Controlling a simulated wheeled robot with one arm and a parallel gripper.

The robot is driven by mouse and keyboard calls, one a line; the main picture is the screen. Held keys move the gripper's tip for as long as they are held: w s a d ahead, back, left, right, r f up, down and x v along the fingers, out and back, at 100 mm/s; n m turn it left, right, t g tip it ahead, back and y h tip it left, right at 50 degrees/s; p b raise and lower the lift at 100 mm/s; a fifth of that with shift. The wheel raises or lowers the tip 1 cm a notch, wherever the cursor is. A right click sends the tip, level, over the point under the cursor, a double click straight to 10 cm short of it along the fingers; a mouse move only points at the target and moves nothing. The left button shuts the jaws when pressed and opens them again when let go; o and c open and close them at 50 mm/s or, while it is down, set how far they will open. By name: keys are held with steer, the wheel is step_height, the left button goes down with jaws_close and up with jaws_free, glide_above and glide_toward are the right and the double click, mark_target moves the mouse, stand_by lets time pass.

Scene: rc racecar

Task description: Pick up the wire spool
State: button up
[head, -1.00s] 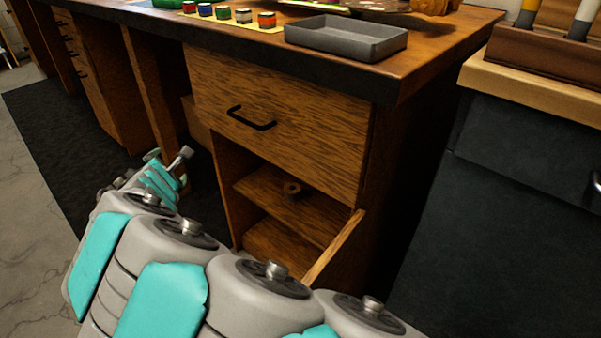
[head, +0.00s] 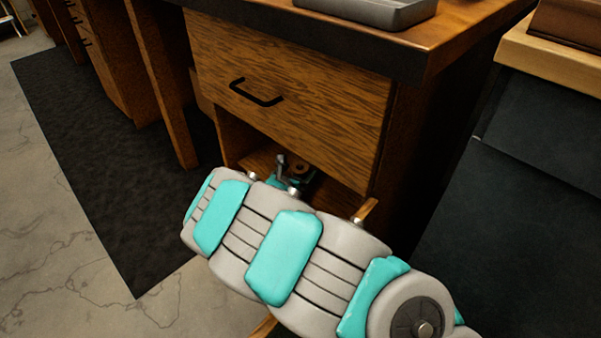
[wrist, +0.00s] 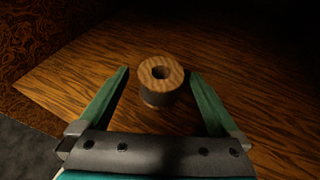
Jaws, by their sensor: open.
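The wire spool (wrist: 160,82) stands upright on a wooden shelf, with a wooden top flange, a central hole and a dark winding below. My gripper (wrist: 158,80) is open, with its two green fingers on either side of the spool; I see gaps between fingers and spool. In the head view the spool (head: 300,168) shows small inside the cabinet, just beyond my gripper (head: 300,178), which is partly hidden by my arm.
The shelf (wrist: 245,100) lies inside a wooden cabinet, under a closed drawer (head: 290,90) with a black handle. A grey tray (head: 370,10) sits on the bench top above.

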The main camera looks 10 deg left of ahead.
steer(key=shift+x, duration=1.2)
steer(key=c, duration=1.5)
steer(key=shift+c, duration=0.2)
